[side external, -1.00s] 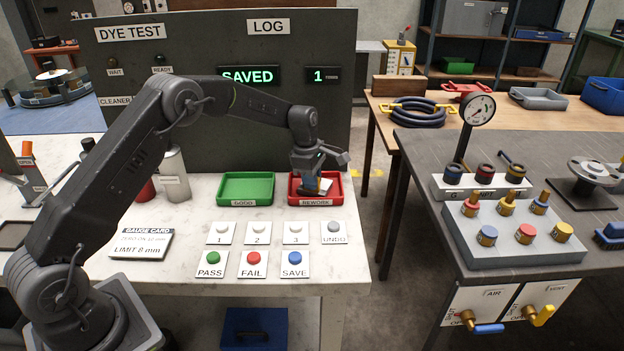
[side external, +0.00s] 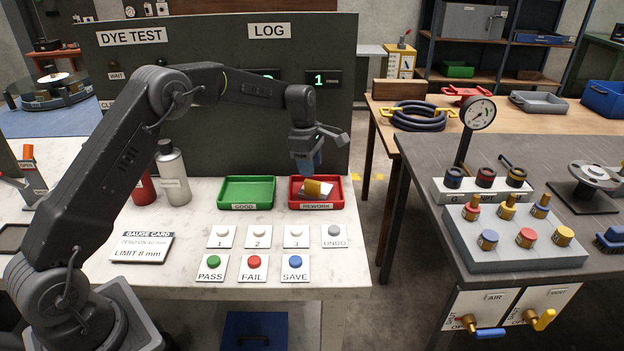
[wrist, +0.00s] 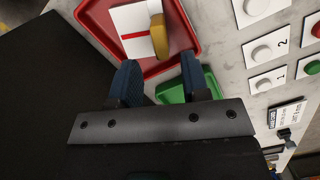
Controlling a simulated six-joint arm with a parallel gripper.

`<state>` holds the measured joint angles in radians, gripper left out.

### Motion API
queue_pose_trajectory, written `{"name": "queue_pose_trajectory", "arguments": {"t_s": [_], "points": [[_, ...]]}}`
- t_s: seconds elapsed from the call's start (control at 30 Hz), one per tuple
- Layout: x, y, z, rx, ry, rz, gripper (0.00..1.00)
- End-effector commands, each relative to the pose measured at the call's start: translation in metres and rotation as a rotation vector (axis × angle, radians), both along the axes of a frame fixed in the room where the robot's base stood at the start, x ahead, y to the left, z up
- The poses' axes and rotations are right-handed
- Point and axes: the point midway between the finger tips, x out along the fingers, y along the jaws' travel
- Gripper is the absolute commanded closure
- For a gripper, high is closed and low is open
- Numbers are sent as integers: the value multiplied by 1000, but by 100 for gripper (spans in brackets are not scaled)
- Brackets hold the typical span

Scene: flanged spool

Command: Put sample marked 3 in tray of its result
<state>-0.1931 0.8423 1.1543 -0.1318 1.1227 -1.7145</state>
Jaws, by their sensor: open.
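The sample lies in the red tray marked REWORK (side external: 341,200). It is a white plate with a yellow-gold grip (side external: 313,187). In the wrist view the plate (wrist: 131,20) carries a red line, and the yellow grip (wrist: 159,36) stands on it; I cannot read a number on it. My gripper (side external: 306,169) is just above the sample and apart from it. In the wrist view its blue fingers (wrist: 158,64) are open with nothing between them. The green tray marked GOOD (side external: 246,190) is empty and left of the red tray.
Buttons 1, 2, 3 and UNDO (side external: 333,231), with PASS, FAIL and SAVE (side external: 295,262), stand in front of the trays. The gauge card (side external: 141,248) reads LIMIT 8 mm. Bottles (side external: 172,175) stand left of the green tray. The dark panel (side external: 330,130) rises behind.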

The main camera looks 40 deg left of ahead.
Motion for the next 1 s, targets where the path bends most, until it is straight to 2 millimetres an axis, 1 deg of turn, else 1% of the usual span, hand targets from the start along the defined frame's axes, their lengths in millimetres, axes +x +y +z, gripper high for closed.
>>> {"name": "queue_pose_trajectory", "arguments": {"t_s": [0.03,0.1,0.23,0.4,0.57,0.67,0.77,0.83,0.87,0.9,0.97,1.0], "points": [[0,2,12,1,-4,0,58],[-1,3,25,1,-3,0,58],[-2,5,46,1,-3,0,58],[-3,7,59,1,0,1,58],[-4,7,63,1,-1,-4,58],[-10,3,74,10,-18,-50,58],[-27,-7,100,32,-58,-171,58],[-47,-17,123,58,-99,-295,58],[-58,-22,133,70,-116,-355,58],[-72,-28,145,89,-140,-436,58],[-95,-36,161,118,-173,-560,58],[-111,-42,170,140,-195,-640,58]]}}
